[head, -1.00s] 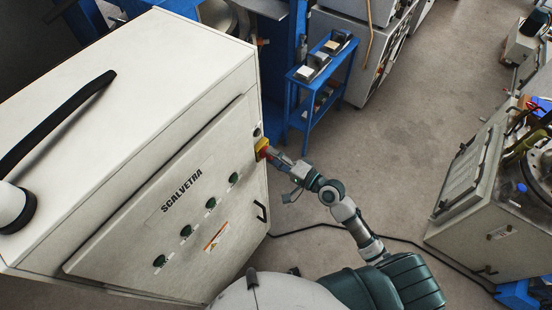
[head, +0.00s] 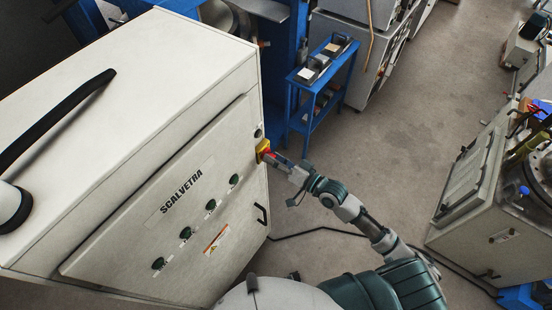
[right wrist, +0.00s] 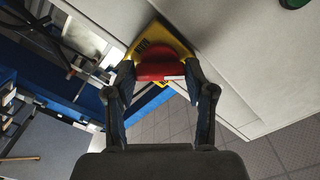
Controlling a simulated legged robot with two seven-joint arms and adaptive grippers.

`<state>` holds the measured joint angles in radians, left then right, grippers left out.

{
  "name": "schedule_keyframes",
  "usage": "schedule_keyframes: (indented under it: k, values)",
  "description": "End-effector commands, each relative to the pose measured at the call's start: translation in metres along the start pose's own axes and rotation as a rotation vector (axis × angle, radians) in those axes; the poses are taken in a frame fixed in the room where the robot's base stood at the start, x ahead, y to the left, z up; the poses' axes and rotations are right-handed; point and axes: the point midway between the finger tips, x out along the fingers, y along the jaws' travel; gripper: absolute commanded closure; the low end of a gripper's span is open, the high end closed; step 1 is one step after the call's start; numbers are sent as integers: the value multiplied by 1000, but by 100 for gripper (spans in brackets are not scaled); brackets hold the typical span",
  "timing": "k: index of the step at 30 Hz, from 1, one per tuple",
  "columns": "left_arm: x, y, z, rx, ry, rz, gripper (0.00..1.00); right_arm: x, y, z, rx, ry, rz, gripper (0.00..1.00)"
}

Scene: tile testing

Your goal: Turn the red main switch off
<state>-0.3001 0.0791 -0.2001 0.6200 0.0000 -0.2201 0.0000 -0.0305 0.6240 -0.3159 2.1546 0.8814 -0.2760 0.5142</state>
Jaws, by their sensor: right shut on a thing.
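In the head view the switch (head: 267,152) is at the front panel's right edge, partly hidden by my gripper. My right gripper (head: 277,158) reaches it from the right. In the right wrist view the fingers of my right gripper (right wrist: 161,82) are closed on either side of the red handle. The handle lies across between the fingertips. My left gripper is not in view.
Several dark green knobs (head: 211,205) line the cabinet front, with a black door handle (head: 261,215) lower right. A blue trolley (head: 318,85) stands behind. Another machine (head: 480,190) is at the right. The floor between is clear except for a black cable (head: 330,229).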

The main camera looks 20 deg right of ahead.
Motion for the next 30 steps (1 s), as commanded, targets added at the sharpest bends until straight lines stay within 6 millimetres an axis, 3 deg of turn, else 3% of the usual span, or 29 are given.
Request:
schedule_keyframes:
  k: [1,15,16,19,30]
  values:
    - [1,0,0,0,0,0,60,0,4,8,-1,-18,10,81]
    - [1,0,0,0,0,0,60,-1,6,8,-13,-18,11,81]
    - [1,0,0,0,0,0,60,-1,6,8,-13,-18,11,44]
    - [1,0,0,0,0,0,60,-1,6,8,-13,-16,11,21]
    - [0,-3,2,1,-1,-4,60,-5,4,3,-15,-8,5,21]
